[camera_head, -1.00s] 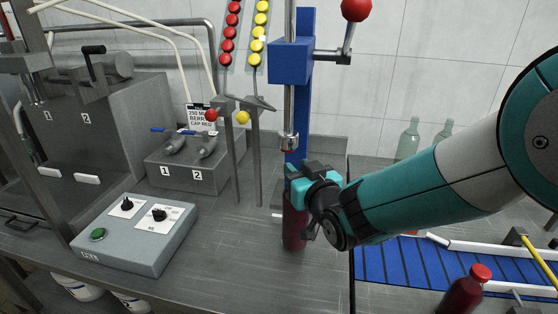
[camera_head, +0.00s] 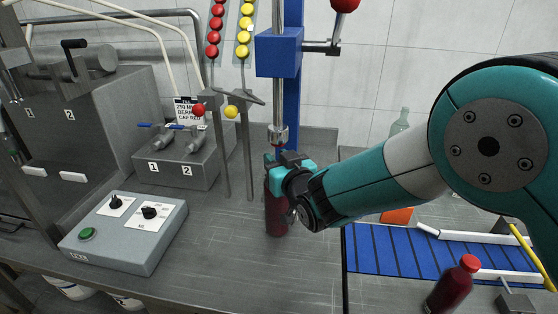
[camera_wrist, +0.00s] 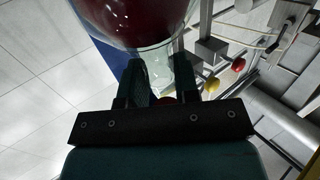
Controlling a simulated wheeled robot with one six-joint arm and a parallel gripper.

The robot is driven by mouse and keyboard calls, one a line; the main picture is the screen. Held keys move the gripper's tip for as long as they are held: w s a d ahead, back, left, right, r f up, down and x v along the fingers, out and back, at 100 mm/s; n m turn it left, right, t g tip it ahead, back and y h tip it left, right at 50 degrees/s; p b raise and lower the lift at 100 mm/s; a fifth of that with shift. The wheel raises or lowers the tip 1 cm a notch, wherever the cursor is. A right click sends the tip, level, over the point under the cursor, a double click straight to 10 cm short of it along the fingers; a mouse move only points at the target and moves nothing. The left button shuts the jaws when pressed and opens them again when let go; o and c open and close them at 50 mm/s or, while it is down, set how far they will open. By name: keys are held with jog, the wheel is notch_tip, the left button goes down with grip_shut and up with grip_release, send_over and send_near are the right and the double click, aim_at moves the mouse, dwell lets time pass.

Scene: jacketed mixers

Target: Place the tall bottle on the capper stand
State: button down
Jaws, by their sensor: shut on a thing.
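The tall bottle (camera_head: 276,212) is dark red and stands upright in the head view, directly in front of the capper stand. The capper stand (camera_head: 279,53) has a blue column and head, with a metal spindle coming down above the bottle. My gripper (camera_head: 280,163) is shut on the bottle's upper part, just below the spindle tip. In the wrist view the fingers (camera_wrist: 158,75) close around the clear glass neck (camera_wrist: 153,60), with the dark red body (camera_wrist: 145,15) beyond. The fingers hide the bottle's top in the head view, and I cannot tell whether its base touches a surface.
A control box (camera_head: 122,230) and a grey valve block (camera_head: 178,160) stand to the left. Red and yellow cap chutes (camera_head: 230,40) hang behind. A blue conveyor (camera_head: 400,252) and a red-capped bottle (camera_head: 453,285) are at the right. The front bench middle is clear.

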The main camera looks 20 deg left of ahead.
jog(key=shift+r, duration=0.15)
jog(key=c, duration=0.9)
grip_release()
jog(key=shift+f, duration=0.25)
jog(key=shift+o, duration=0.2)
